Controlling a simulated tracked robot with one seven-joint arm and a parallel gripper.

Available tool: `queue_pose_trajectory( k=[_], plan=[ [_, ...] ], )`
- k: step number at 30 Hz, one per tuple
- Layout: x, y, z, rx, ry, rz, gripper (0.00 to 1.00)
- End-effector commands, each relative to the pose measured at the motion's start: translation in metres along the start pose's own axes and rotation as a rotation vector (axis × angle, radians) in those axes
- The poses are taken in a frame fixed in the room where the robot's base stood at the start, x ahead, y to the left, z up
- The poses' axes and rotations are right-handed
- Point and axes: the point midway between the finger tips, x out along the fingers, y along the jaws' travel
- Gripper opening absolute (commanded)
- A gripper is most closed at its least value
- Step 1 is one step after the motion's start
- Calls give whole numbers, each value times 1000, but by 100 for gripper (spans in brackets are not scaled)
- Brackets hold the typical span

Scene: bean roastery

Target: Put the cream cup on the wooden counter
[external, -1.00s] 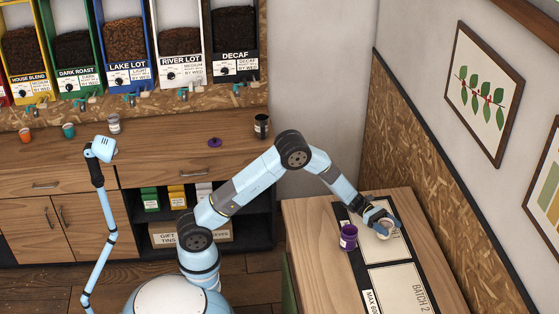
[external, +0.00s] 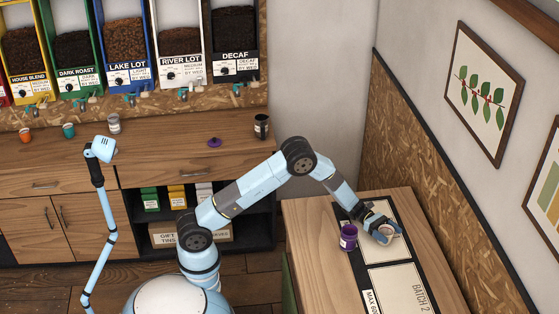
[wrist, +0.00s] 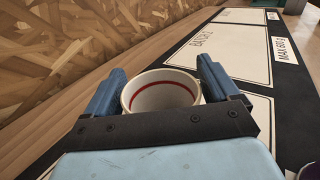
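The cream cup (external: 388,229) stands on the black mat with pale panels, on the wooden table at right. In the wrist view the cup (wrist: 160,92) is upright, with a red line inside its rim, and looks empty. My gripper (external: 382,225) is low at the cup. Its two blue fingers (wrist: 160,85) stand on either side of it, very close to its wall. Whether they press on it cannot be told. The wooden counter (external: 180,146) runs along the back left, under the bean dispensers.
A purple labelled container (external: 348,237) stands on the mat just left of the cup. On the counter are an orange cup (external: 25,135), a teal cup (external: 68,130), a pale jar (external: 114,124), a purple lid (external: 214,142) and a dark canister (external: 261,126).

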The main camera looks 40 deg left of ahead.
Motion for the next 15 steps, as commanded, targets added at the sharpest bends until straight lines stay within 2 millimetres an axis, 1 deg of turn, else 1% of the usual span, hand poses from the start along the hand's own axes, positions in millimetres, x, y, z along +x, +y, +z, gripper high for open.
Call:
queue_pose_trajectory(
  k=[1,3,12,15],
  plan=[
    [0,0,0,0,0,0,94],
    [0,0,0,0,0,0,100],
    [0,0,3,0,0,0,100],
    [-10,1,2,0,0,2,100]
  ],
)
